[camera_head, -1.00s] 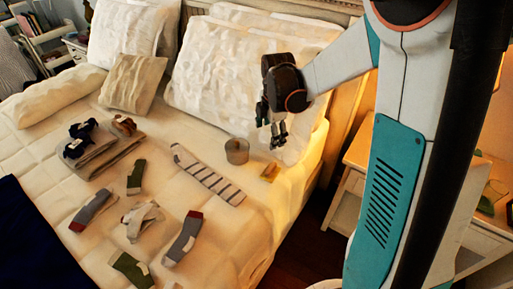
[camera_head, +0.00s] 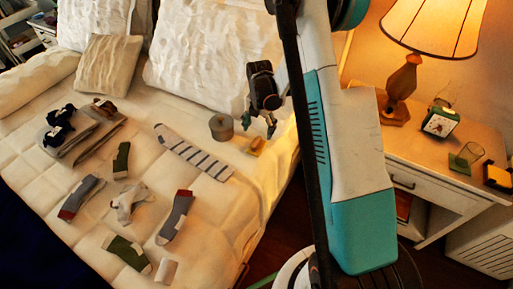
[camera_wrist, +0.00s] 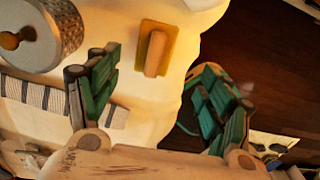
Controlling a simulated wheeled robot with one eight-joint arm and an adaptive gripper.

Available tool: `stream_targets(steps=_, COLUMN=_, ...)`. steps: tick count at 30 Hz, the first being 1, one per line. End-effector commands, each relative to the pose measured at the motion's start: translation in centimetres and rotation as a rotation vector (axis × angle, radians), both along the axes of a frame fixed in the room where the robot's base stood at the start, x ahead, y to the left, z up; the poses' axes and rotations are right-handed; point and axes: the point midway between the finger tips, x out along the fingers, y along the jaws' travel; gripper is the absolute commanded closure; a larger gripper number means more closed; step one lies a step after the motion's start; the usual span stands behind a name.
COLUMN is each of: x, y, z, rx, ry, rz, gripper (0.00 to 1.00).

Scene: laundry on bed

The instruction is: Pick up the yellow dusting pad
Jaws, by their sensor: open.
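The yellow dusting pad (camera_head: 254,146) lies flat on the bed near its right edge. In the wrist view the pad (camera_wrist: 142,42) is a yellow slab with a lighter tan block on top, beyond my fingertips and between the lines of the two fingers. My gripper (camera_head: 259,124) is above the bed just over the pad, pointing down. In the wrist view my gripper (camera_wrist: 157,85) has its two green fingers wide apart with nothing between them. The pad is not touched by the fingers in the wrist view.
A round grey tin (camera_head: 221,127) with a knob stands just left of the pad. The bed edge drops to dark floor (camera_wrist: 250,40) close right of the pad. A nightstand (camera_head: 431,190) with a lamp stands right.

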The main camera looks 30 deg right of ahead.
Motion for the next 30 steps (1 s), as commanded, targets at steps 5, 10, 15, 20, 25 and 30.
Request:
stream_targets(steps=5, x=0.0, y=0.0, z=-2.9, rx=0.000, ry=0.000, rz=-0.001, gripper=0.27)
stream_targets(steps=10, x=0.0, y=0.1, z=-3.7, rx=0.000, ry=0.000, rz=-0.001, gripper=0.27)
stream_targets(steps=15, x=0.2, y=0.3, z=-5.0, rx=0.000, ry=0.000, rz=-0.001, gripper=0.27)
stream_targets(steps=20, x=0.5, y=0.7, z=-7.5, rx=0.000, ry=0.000, rz=-0.001, gripper=0.27)
stream_targets(steps=25, x=0.4, y=0.7, z=-8.9, rx=-0.001, ry=-0.001, rz=-0.002, gripper=0.27)
stream_targets(steps=30, x=0.4, y=0.6, z=-8.7, rx=-0.001, ry=-0.001, rz=-0.002, gripper=0.27)
